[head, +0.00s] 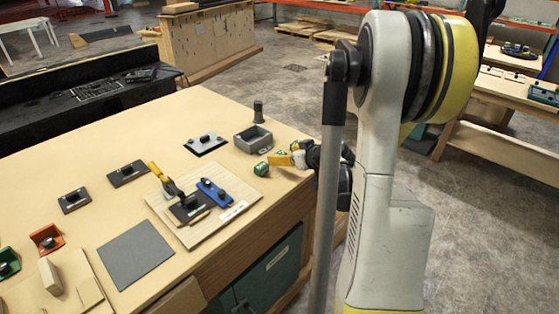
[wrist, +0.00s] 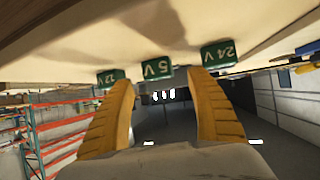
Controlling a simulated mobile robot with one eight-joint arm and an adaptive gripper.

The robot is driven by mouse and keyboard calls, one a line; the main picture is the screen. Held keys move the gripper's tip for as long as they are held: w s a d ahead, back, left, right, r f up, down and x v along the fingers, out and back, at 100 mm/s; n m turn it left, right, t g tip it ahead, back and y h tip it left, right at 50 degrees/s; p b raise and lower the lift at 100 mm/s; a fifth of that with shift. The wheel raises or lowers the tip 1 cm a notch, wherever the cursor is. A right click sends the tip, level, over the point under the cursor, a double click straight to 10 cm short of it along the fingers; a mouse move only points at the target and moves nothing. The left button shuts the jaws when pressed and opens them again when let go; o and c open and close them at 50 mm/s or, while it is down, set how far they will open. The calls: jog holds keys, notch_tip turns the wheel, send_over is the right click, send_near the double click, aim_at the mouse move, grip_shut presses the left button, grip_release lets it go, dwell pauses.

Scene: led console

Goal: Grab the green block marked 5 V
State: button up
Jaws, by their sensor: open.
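The green block marked 5 V (wrist: 157,68) shows in the wrist view, which is upside down. It stands on the tabletop, centred between the tips of my open yellow fingers and a little beyond them. My gripper (wrist: 161,80) is empty. A green block marked 12 V (wrist: 111,77) is by the left fingertip, and one marked 24 V (wrist: 218,54) is by the right fingertip. In the head view my gripper (head: 276,159) is low at the table's right edge. A green block (head: 262,169) shows in front of it; its marking is unreadable there.
A grey open box (head: 253,139) and a dark cylinder (head: 258,111) stand just behind the gripper area. A wooden board (head: 197,229) with a black clamp fixture and a blue piece (head: 214,191) lies to the left. A grey mat (head: 135,254) lies nearer the front.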

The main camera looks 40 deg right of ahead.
aim_at(280, 154)
jog(key=x, duration=0.3)
jog(key=shift+f+b, duration=0.2)
jog(key=shift+b, duration=0.2)
jog(key=shift+r, duration=0.1)
jog(key=c, duration=1.3)
jog(key=shift+o, duration=0.2)
